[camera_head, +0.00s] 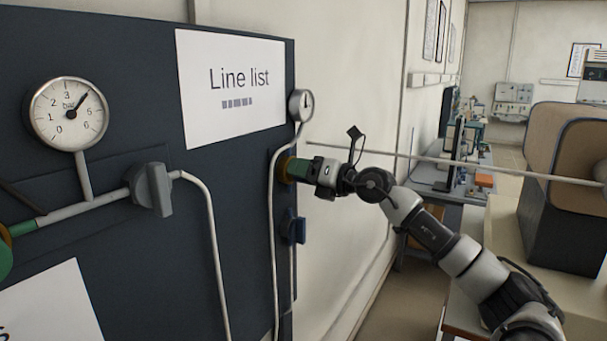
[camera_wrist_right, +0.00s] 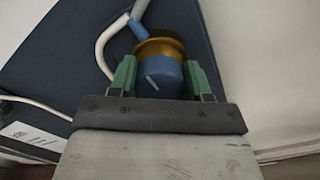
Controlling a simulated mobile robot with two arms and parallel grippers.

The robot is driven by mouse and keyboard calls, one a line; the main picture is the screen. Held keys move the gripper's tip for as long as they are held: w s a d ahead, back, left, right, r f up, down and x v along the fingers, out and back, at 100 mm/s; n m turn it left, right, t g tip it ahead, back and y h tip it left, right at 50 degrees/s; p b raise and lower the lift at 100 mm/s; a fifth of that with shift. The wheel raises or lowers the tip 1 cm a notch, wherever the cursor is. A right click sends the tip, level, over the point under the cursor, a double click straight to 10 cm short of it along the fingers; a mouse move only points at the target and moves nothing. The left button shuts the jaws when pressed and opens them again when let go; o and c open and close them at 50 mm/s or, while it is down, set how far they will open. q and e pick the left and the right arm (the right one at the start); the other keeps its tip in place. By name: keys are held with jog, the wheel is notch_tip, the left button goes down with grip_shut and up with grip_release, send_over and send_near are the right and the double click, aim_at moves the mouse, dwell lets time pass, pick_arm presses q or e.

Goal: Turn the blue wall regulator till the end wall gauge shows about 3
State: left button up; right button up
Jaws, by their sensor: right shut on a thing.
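The blue regulator (camera_wrist_right: 160,76) has a round knob with a pale line on its face and a brass collar behind it. My right gripper (camera_head: 291,168) has its green fingers shut on the knob, one on each side, at the panel's right end. In the head view the fingers hide the blue knob, and only some brass (camera_head: 284,167) shows. A small round gauge (camera_head: 301,105) stands above it on a pale pipe, turned partly edge-on. Its needle points roughly upward, but its numbers are too small to read. My left gripper is out of view.
A larger gauge (camera_head: 68,113) on the dark panel (camera_head: 140,70) reads about 4. A grey valve (camera_head: 151,190) sits on its pipe. A blue valve handle (camera_head: 297,230) is below my right gripper. A pale bar (camera_head: 450,162) crosses behind my arm.

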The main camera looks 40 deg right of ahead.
jog(key=o, duration=0.9)
jog(key=shift+o, duration=0.2)
jog(key=shift+s+d+f+b, duration=0.25)
jog(key=shift+s+b, duration=0.1)
jog(key=shift+b, duration=0.15)
jog(key=b+v, duration=0.7)
jog(key=v, duration=0.3)
jog(key=shift+r+b, duration=0.3)
jog(key=shift+a, duration=0.1)
